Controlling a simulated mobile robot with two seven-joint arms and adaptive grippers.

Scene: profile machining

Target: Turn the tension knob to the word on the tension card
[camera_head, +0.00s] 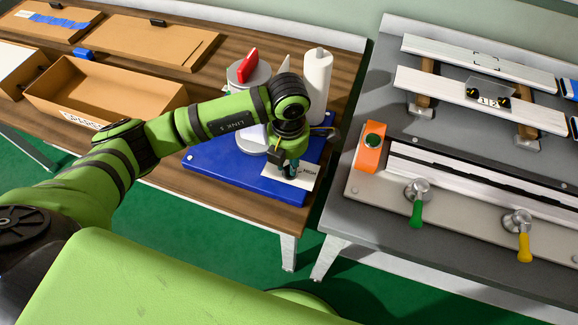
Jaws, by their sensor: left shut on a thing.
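My left gripper (288,170) points down over the front right part of a blue base plate (215,160). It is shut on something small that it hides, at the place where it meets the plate. The tension knob cannot be made out separately. My right gripper is not in view.
A white roll (317,80) and a round grey part with a red piece (247,66) stand behind my left arm. An open cardboard box (105,97) is at left. A grey bench with green (417,213) and yellow (524,246) levers stands at right, across a gap.

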